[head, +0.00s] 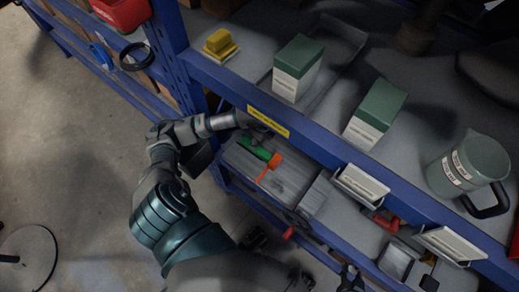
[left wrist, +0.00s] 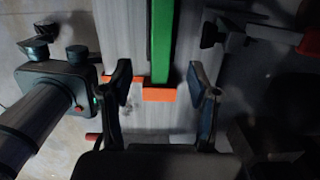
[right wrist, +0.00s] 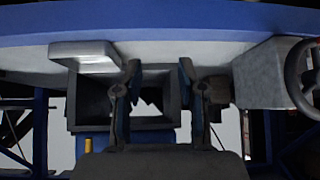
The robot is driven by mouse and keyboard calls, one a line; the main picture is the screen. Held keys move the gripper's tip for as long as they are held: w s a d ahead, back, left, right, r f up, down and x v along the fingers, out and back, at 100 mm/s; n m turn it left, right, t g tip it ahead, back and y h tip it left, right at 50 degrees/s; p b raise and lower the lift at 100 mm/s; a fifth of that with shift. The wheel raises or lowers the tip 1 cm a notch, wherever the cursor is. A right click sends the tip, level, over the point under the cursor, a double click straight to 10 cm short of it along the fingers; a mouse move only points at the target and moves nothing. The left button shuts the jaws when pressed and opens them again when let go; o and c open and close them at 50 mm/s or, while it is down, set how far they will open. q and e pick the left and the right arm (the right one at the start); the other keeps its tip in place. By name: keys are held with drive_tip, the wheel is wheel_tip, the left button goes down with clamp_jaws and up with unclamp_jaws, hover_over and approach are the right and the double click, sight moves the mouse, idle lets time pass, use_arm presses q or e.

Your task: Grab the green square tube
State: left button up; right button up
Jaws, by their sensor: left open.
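The green square tube (head: 254,149) lies on the lower shelf, with an orange piece (head: 269,168) at its near end. In the left wrist view the tube (left wrist: 162,42) runs up the middle, and its orange end (left wrist: 158,94) shows between the fingers. My left gripper (left wrist: 160,76) is open and straddles the tube's line in that view. I see no finger touching it; the depth gap is unclear. My right gripper (right wrist: 158,76) is open and empty, low at the rack front, away from the tube.
The upper shelf's blue beam (head: 330,160) overhangs the lower shelf. Green-and-white boxes (head: 297,68) and a grey jug (head: 468,165) stand on the upper shelf. A dark open bin (right wrist: 120,122) shows beyond the right fingers.

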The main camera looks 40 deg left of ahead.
sight(258, 149)
use_arm(q)
drive_tip(key=f, duration=0.2)
drive_tip(key=a+f, duration=0.1)
drive_tip(key=f, duration=0.1)
drive_tip(key=shift+b, duration=0.35)
wheel_tip(258, 149, down, 4)
drive_tip(key=shift+a+f+b, duration=0.15)
drive_tip(key=shift+f+b, duration=0.05)
drive_tip(key=shift+b, duration=0.55)
drive_tip(key=shift+f, duration=0.1)
drive_tip(key=shift+a, duration=0.1)
clamp_jaws()
use_arm(e)
drive_tip(key=w+a+r+t+y, duration=0.1)
drive_tip(key=w+a+r+t, duration=0.2)
drive_tip(key=w+r+t, duration=0.2)
drive_tip(key=shift+w, duration=0.7)
